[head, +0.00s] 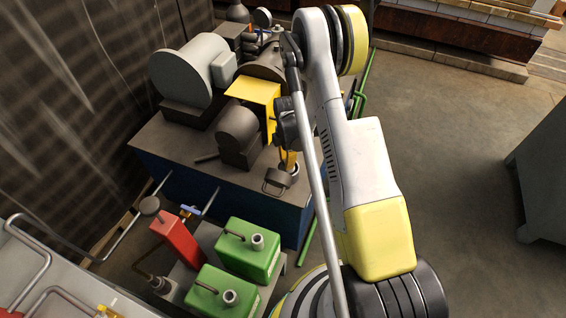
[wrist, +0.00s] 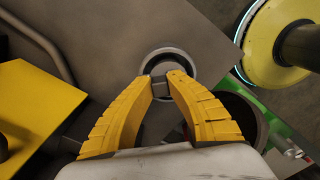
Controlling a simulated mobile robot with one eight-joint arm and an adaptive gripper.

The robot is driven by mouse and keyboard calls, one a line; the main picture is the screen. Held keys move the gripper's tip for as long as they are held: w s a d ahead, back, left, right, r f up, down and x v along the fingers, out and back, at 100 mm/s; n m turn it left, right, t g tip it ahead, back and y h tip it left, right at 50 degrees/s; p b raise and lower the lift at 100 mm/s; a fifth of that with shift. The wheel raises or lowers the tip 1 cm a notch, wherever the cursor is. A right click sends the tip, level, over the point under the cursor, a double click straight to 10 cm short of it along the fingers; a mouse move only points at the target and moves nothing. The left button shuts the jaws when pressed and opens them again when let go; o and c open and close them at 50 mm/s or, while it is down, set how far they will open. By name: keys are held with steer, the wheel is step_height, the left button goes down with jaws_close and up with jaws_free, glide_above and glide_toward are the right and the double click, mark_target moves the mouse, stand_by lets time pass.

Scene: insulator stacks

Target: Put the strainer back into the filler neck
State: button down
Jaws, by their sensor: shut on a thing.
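The filler neck (wrist: 193,58) shows in the wrist view as a pale round rim on a grey-brown top, with a dark inside. My gripper (wrist: 161,79) has two yellow fingers, and their tips are over the near part of this rim. The fingers are shut on a small grey piece (wrist: 160,86), which I take for the top of the strainer. The rest of the strainer is hidden, and I cannot tell how deep it sits in the neck. In the head view my gripper (head: 288,160) points down at the neck (head: 291,170), near the front of the blue-sided unit.
A dark round thing (wrist: 240,113) lies just right of my fingers. A yellow guard (head: 252,91) and grey motor housings (head: 187,70) stand behind and left. Green cans (head: 247,250) and a red one (head: 176,243) stand in front.

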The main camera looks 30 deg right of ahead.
steer(key=shift+f, duration=0.15)
steer(key=c, duration=1.4)
jaws_free()
steer(key=shift+c, duration=0.2)
